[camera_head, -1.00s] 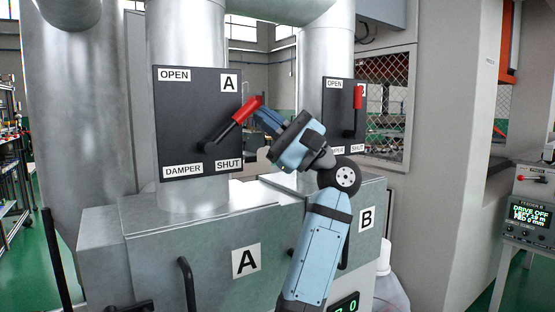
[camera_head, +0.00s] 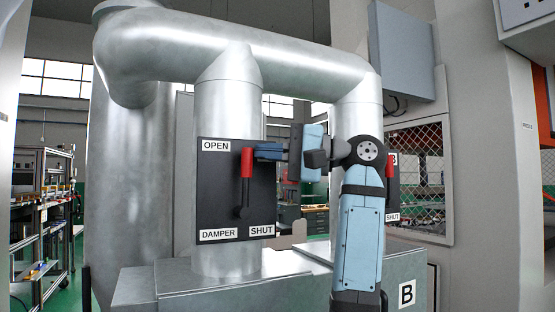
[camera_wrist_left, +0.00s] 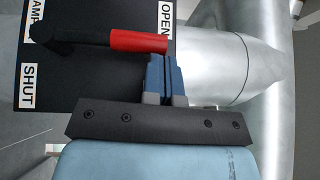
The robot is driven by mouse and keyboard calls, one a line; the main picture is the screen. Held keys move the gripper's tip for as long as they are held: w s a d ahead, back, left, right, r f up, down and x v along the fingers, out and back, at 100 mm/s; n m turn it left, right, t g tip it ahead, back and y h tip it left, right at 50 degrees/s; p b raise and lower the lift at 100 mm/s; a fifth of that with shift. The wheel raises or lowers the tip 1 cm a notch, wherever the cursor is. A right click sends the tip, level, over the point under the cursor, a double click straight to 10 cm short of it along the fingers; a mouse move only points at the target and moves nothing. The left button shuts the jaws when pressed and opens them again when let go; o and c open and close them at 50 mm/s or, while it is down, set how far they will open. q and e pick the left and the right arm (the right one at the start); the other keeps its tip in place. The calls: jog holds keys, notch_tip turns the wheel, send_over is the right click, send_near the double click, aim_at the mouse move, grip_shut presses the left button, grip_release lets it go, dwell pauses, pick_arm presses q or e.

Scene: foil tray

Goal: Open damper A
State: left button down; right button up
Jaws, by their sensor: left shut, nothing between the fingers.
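The black damper A panel (camera_head: 218,192) is on the left vertical duct, with OPEN at top left and SHUT at bottom right. Its lever has a red grip (camera_head: 247,162) and a black arm on a pivot, and points about straight up. The red grip also shows in the left wrist view (camera_wrist_left: 138,40). My left gripper (camera_head: 262,151) is shut and empty. Its blue fingers lie against or just beside the right side of the red grip near its top; I cannot tell if they touch. My right gripper is not in view.
The damper B panel (camera_head: 393,205) on the right duct is partly hidden behind my left arm. A large horizontal duct (camera_head: 250,55) runs above. A metal housing (camera_head: 200,285) lies below the panels. A shelf rack stands at far left.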

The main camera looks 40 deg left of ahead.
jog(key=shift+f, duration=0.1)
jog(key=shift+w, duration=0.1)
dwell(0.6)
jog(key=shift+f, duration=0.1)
